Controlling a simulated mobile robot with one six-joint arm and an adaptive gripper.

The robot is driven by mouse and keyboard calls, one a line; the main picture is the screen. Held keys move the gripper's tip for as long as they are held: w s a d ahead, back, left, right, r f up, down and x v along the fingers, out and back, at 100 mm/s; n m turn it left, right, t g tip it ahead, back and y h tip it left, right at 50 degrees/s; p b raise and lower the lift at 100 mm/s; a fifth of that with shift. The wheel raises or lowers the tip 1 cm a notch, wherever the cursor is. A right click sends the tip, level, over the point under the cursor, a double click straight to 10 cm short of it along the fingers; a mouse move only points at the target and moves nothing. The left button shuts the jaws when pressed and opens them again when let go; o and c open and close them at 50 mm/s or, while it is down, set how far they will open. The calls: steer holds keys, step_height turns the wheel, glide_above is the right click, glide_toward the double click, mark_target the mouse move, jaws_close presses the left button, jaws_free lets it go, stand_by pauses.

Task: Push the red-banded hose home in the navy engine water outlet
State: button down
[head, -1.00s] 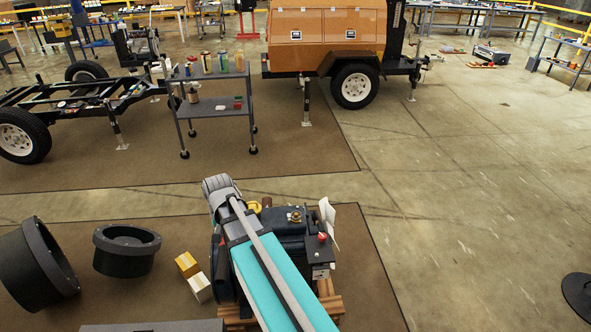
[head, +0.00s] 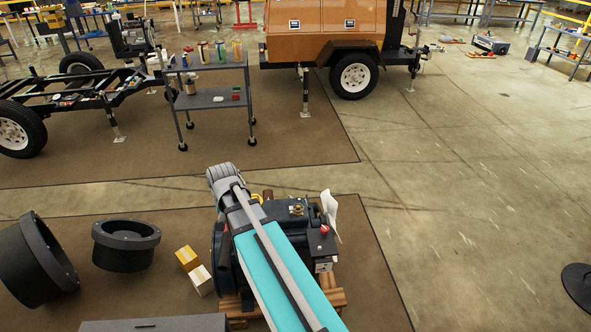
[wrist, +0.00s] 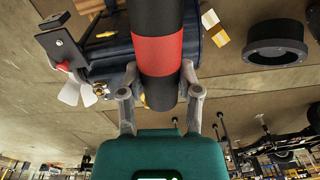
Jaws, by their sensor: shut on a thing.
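My gripper (wrist: 160,92) is shut on the red-banded hose (wrist: 158,57) in the wrist view, one finger on each side of it. The hose is a thick black tube with a wide red band, and it runs up out of the top of the picture. Its lower black end sits between the fingers. The navy engine (wrist: 115,48) lies behind the hose. In the head view the engine (head: 290,212) stands on wooden bearers, partly covered by my arm. The engine water outlet cannot be made out, and whether the hose touches it cannot be told. The head view hides my gripper and the hose.
A dark box with a red knob (head: 323,231) and a white fan (head: 330,210) are at the engine's right. Two small boxes (head: 187,258) and black round housings (head: 125,246) lie to the left. A grey cart (head: 215,98) stands behind. Open floor lies right.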

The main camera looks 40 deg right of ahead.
steer(key=w+d+f+m+t+h+b, duration=0.25)
steer(key=d+f+m+b, duration=0.2)
steer(key=d, duration=0.55)
steer(key=w+d+r+m+g+h+b, duration=0.1)
steer(key=w+d+m+g+h+b, duration=0.1)
steer(key=d, duration=0.5)
steer(key=w+d+r+m+g+h+b, duration=0.2)
steer(key=d+m+g+h+b, duration=0.1)
steer(key=d+h+b, duration=0.4)
steer(key=w+d+r+m+g+h+b, duration=0.1)
steer(key=d+m+h+b, duration=0.3)
steer(key=d, duration=0.5)
steer(key=shift+w+d+r+g+h+b, duration=0.2)
steer(key=shift+w+r+g+h+b, duration=0.1)
steer(key=shift+w+g+h, duration=0.55)
steer(key=shift+t, duration=0.3)
steer(key=shift+s+f+b, duration=0.1)
steer(key=shift+f+b, duration=2.15)
steer(key=shift+f, duration=0.2)
